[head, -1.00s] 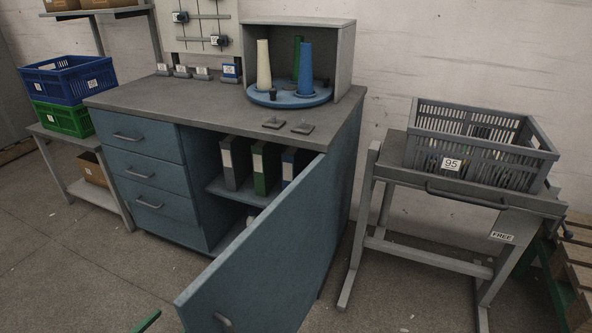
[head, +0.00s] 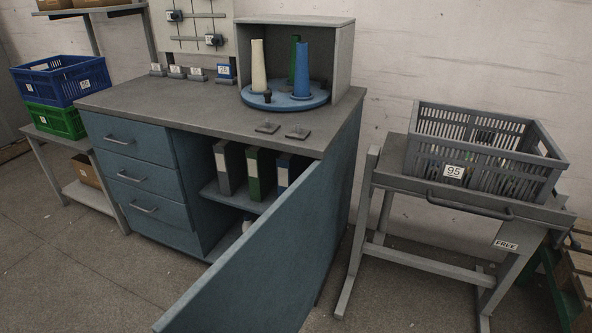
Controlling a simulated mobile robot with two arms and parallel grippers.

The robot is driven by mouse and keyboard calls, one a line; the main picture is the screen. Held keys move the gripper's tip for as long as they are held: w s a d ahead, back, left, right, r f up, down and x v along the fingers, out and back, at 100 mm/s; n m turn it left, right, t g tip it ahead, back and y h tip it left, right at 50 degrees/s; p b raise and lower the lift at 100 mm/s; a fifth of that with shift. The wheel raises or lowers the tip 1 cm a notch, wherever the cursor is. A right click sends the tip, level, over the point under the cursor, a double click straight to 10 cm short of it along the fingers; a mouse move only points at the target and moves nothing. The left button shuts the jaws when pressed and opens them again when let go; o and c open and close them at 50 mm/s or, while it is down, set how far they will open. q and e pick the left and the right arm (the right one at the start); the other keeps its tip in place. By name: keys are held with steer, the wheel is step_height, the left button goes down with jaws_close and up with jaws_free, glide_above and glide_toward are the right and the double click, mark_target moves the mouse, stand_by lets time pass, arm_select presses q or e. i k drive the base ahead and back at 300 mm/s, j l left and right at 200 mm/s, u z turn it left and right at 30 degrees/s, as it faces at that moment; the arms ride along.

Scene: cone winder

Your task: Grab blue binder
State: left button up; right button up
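The blue binder (head: 283,174) stands upright on the inner shelf of the blue cabinet, at the right end of a row of three. A green binder (head: 254,175) is to its left, and a grey binder (head: 223,167) is left of that. The right part of the blue binder is hidden behind the open cabinet door (head: 262,262). The door swings out toward me. Neither of my grippers shows in the head view.
A shelf (head: 218,191) carries the binders. The worktop (head: 190,97) holds a blue turntable (head: 285,101) with cones. A grey crate (head: 490,146) stands on a stand at the right. Blue (head: 58,80) and green (head: 54,121) crates are at the left. Floor is clear at the front left.

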mark_target(290, 166)
steer(key=i+l, duration=0.2)
steer(key=i, duration=0.25)
steer(key=i+l, duration=0.25)
steer(key=i, duration=0.15)
steer(key=i+l, duration=0.2)
steer(key=i, duration=0.25)
steer(key=i+l, duration=0.25)
steer(key=i, duration=0.15)
